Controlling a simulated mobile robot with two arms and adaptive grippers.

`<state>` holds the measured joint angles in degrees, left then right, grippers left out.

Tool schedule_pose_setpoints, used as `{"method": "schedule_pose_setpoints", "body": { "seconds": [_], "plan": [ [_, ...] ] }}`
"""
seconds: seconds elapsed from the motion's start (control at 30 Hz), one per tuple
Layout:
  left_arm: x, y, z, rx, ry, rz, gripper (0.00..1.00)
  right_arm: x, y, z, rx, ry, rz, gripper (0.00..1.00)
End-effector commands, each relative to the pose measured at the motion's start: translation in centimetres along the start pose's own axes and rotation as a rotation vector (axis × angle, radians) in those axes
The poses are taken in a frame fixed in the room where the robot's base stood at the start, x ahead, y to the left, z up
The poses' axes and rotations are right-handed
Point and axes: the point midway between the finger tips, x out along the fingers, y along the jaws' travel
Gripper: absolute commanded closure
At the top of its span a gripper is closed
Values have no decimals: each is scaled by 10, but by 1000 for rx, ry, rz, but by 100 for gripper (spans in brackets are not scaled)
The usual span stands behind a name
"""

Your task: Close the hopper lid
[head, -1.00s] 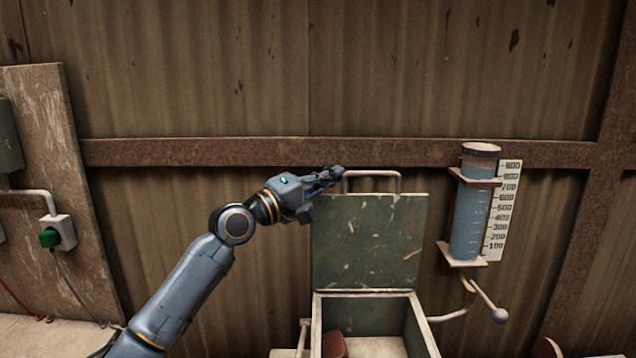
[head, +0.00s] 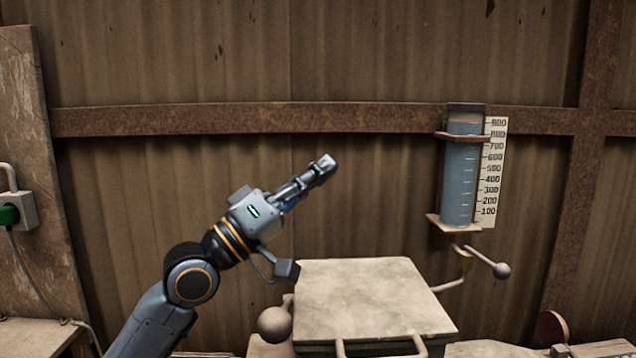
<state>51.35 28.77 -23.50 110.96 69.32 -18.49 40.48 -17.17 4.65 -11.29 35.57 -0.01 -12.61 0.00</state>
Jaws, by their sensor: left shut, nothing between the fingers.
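The hopper lid (head: 372,297) lies down flat over the hopper, its pale, dusty top face up. The lid handle (head: 382,346) is at its near edge, partly cut off by the bottom of the view. The hopper's inside is hidden under the lid. My left gripper (head: 324,166) is shut and empty. It is above and behind the lid in the picture, pointing up to the right, apart from the handle. My right gripper is not in view.
A blue measuring cylinder (head: 462,180) with a white scale (head: 493,172) stands at the right. Below it is a lever with a ball end (head: 501,270). A round knob (head: 274,324) sits left of the hopper.

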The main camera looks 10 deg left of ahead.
Motion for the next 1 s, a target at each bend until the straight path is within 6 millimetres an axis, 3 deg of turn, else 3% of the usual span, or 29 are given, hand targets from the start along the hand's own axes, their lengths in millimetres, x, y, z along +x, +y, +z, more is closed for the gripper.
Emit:
{"method": "schedule_pose_setpoints", "body": {
  "seconds": [0.2, 0.67, 1.0],
  "plan": [
    [-4, 2, 5, 18, 0, 14, 100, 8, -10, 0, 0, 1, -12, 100],
    [-3, 3, 4, 18, 0, 15, 100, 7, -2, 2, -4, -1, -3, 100],
    [13, 17, -9, 18, 0, 15, 100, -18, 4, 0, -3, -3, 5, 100]
  ]
}}
